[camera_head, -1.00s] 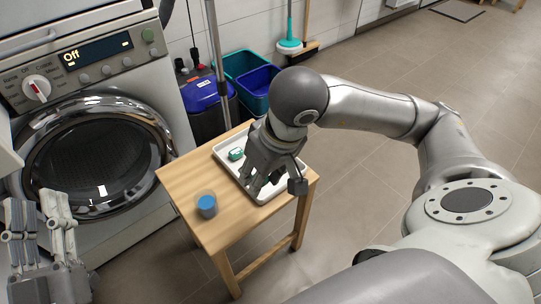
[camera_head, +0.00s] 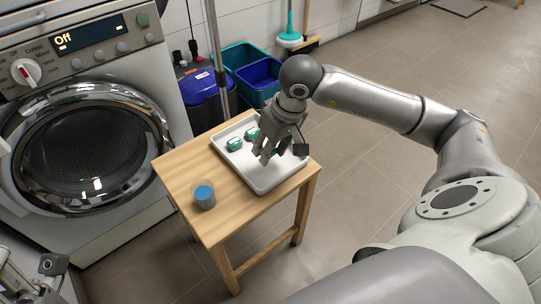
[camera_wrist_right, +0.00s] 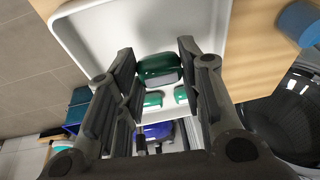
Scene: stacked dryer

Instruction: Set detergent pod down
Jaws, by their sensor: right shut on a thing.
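My right gripper (camera_head: 267,158) points down over the white tray (camera_head: 284,178) on the small wooden table. In the right wrist view its fingers (camera_wrist_right: 158,72) are closed on the sides of a dark green detergent pod (camera_wrist_right: 158,64). The pod is over the tray floor; I cannot tell if it touches. Two more green-and-white pods, one nearer (camera_head: 235,145) and one farther (camera_head: 252,134), lie at the tray's far left; they also show in the wrist view. Part of my left gripper (camera_head: 35,275) is at the bottom left corner, mostly cut off.
Blue and teal bins (camera_head: 256,84) and a vacuum (camera_head: 200,88) stand behind.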

